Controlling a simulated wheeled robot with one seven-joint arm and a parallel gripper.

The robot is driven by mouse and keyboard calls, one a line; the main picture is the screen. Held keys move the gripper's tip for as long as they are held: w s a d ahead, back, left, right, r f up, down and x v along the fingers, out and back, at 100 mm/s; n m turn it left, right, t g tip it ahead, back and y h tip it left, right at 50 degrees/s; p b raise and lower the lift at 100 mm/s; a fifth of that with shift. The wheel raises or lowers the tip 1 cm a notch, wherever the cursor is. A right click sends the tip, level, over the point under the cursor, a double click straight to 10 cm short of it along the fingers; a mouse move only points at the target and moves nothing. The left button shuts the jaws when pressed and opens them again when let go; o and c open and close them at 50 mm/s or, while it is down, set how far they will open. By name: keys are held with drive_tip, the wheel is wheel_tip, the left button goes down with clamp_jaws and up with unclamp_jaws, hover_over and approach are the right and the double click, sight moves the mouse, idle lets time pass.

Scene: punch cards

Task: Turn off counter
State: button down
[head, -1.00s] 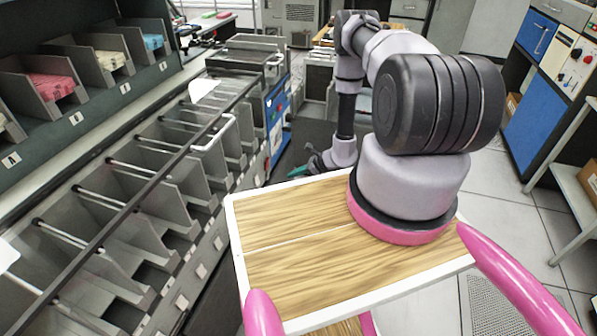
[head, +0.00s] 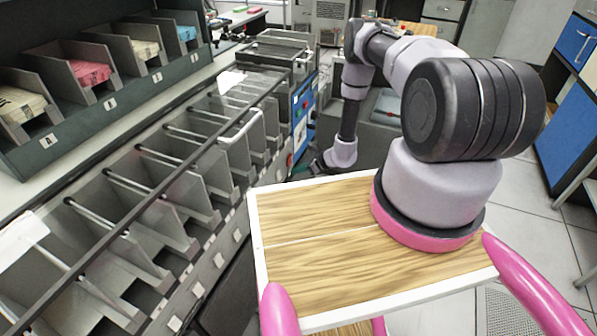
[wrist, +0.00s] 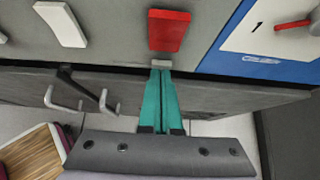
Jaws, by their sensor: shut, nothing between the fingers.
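My gripper (wrist: 162,72) has two teal fingers pressed together, with nothing between them. In the wrist view its tips are right at a small grey block (wrist: 161,64) under a red rectangular piece (wrist: 168,30) on the grey machine front; I cannot tell whether they touch. In the head view my gripper (head: 301,171) is low beside the end of the sorting machine (head: 240,130), near its blue panel (head: 303,112); its tips are small there. Nothing in view is clearly marked as the counter.
The wrist view shows a blue and white panel (wrist: 268,35) with a red switch (wrist: 293,24) on the right, a white plate (wrist: 62,22) on the left, and handles (wrist: 62,100) below. Card trays (head: 80,65) stand on the shelf. Floor is open at right.

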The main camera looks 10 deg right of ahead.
drive_tip(key=shift+w+a+r, duration=0.15)
drive_tip(key=shift+r, duration=0.75)
